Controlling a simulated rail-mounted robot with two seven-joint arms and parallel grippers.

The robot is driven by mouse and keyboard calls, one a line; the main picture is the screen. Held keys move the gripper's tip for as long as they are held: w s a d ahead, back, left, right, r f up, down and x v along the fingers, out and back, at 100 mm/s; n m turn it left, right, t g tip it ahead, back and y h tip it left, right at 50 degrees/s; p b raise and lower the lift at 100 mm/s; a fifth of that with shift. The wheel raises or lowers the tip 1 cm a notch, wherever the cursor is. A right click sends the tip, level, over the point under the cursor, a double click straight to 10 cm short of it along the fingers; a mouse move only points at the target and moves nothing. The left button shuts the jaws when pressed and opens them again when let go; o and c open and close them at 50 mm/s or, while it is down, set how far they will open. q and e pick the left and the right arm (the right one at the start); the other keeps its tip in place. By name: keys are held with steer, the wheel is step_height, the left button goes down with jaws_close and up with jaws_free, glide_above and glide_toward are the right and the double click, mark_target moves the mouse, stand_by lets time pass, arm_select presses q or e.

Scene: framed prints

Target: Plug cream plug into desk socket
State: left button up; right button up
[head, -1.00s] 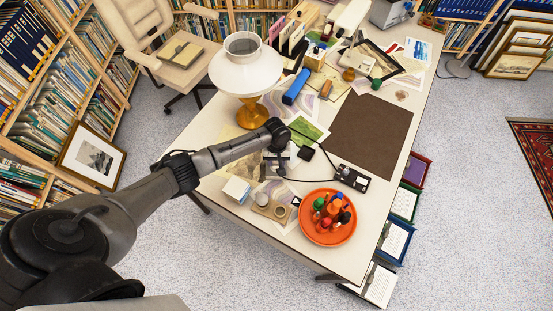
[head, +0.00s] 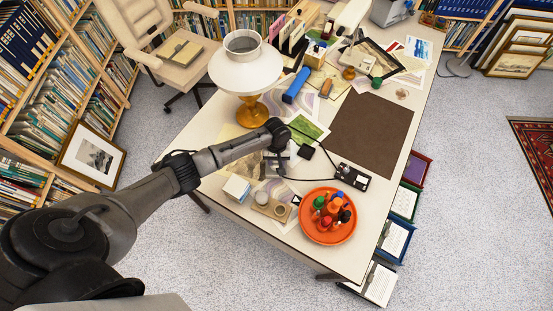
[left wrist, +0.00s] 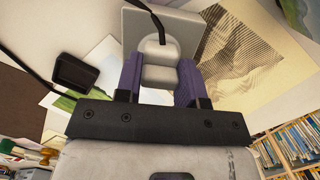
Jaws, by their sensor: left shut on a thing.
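The cream plug (left wrist: 158,54) is between the two purple fingers of my left gripper (left wrist: 160,74) in the left wrist view. The fingers are shut on its sides. A dark cable runs from the plug to the top edge of that view. A light grey square plate (left wrist: 188,28) lies behind the plug and looks like the desk socket. I cannot tell whether the plug touches it or sits in it. In the head view my left gripper (head: 276,162) is over the near-left part of the desk, and my arm largely hides the plug. My right gripper is not in view.
A white lamp (head: 245,72) stands behind my left arm. An orange tray (head: 327,236) with several coloured pieces is to the right, near a black power strip (head: 352,177). A small black box (head: 305,152) lies beside the gripper. A brown mat (head: 370,135) is clear.

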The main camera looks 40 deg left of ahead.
arm_select(q)
steer(key=shift+f, duration=0.2)
steer(key=o, duration=1)
steer(key=shift+c, duration=0.2)
steer(key=shift+r, duration=0.15)
step_height(320, 180, up, 14)
steer(key=w+a+p, duration=0.1)
steer(key=p, duration=0.1)
steer(key=shift+f, duration=0.25)
steer(key=shift+w, duration=0.1)
